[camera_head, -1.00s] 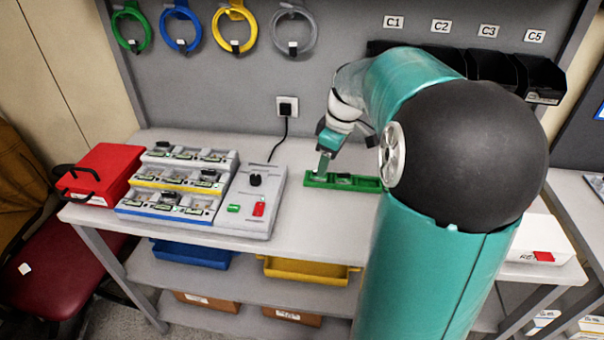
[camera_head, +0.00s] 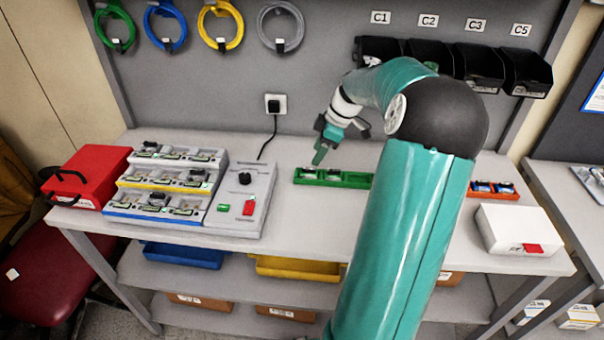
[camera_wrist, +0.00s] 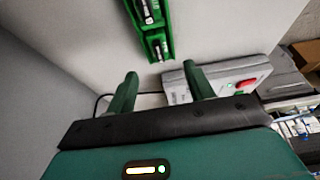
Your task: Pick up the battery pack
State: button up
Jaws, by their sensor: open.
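The green tray (camera_head: 358,180) lies on the bench, right of the grey control box. Small dark-topped packs sit in it: one pack (camera_head: 308,171) near its left end and another pack (camera_head: 334,174) near the middle. I cannot tell which the task means. My gripper (camera_head: 319,158) is above the tray's left half, pointing down. In the wrist view, my gripper (camera_wrist: 160,73) shows two green fingers apart with nothing between them. The tray (camera_wrist: 168,32) lies beyond the fingertips there, with a pack (camera_wrist: 148,12) and another pack (camera_wrist: 157,48) in it.
The control box (camera_head: 242,200) with a red switch and the stepped charging rack (camera_head: 165,190) stand left, beside a red case (camera_head: 88,175). An orange tray (camera_head: 508,192) and a white box (camera_head: 513,229) are at right. Bench in front of the green tray is clear.

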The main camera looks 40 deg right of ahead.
aim_at(311, 168)
jog(key=shift+s+a+f, duration=0.1)
jog(key=shift+f, duration=0.7)
jog(key=x, duration=0.5)
jog(key=shift+w+r, duration=0.1)
jog(key=shift+w, duration=0.15)
jog(key=c, duration=1.1)
jog(key=shift+r, duration=0.1)
jog(key=shift+r, duration=0.6)
notch_tip(311, 168, up, 2)
jog(key=shift+s+r, duration=0.1)
jog(key=s+a+r, duration=0.2)
jog(key=s+r, duration=0.1)
jog(key=s+a+r, duration=0.3)
jog(key=s, duration=0.1)
jog(key=s+a+r, duration=0.3)
jog(key=s, duration=0.1)
jog(key=shift+s+r, duration=0.15)
jog(key=shift+r, duration=0.05)
